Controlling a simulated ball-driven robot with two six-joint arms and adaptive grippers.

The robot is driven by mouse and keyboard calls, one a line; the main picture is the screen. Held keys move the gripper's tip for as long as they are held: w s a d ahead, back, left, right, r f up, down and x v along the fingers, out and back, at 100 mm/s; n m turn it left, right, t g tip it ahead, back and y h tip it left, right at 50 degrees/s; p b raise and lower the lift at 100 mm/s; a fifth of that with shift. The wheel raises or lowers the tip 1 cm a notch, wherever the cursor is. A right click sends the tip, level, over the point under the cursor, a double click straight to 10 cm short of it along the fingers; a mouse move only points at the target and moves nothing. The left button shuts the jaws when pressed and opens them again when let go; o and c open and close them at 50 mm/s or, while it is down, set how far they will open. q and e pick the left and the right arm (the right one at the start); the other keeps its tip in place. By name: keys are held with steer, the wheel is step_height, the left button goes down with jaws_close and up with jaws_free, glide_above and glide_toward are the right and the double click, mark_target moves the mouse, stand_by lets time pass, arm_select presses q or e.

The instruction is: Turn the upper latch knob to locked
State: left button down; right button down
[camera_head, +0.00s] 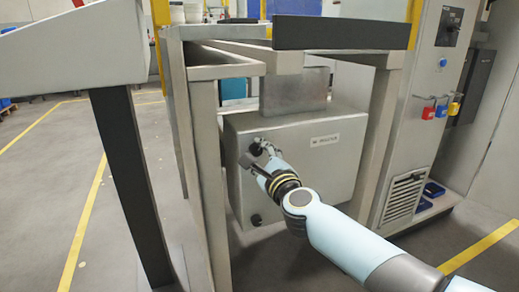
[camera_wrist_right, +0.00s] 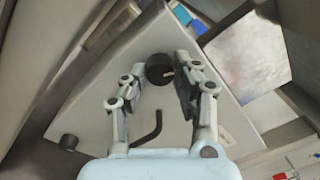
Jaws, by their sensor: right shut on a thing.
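The upper latch knob (camera_head: 257,146) is a dark round knob near the upper left of a grey cabinet door (camera_head: 318,175). My right gripper (camera_head: 258,157) is at this knob. In the right wrist view the black knob (camera_wrist_right: 158,69) lies between the two fingertips of my right gripper (camera_wrist_right: 157,75), which is shut on it. A small pale mark shows on the knob's right side; I cannot tell which setting it marks. A second, lower dark knob (camera_head: 255,219) is free; it also shows in the wrist view (camera_wrist_right: 68,142). My left gripper is not in view.
A metal frame surrounds the cabinet, with a post (camera_head: 207,190) at its left and a dark top bar (camera_head: 340,33). A control cabinet (camera_head: 430,110) with coloured padlocks stands right. Open floor lies at left.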

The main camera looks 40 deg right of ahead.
arm_select(q)
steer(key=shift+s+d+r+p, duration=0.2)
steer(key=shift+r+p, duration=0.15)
steer(key=shift+p, duration=0.1)
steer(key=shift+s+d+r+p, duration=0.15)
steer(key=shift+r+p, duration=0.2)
steer(key=shift+p, duration=0.1)
arm_select(e)
steer(key=n, duration=0.5)
steer(key=shift+n, duration=0.3)
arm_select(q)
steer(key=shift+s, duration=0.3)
arm_select(e)
steer(key=shift+y, duration=0.3)
steer(key=c, duration=1)
jaws_free()
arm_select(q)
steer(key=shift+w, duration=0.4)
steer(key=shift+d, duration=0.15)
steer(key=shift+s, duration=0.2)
arm_select(e)
steer(key=v, duration=1.2)
steer(key=shift+f, duration=0.2)
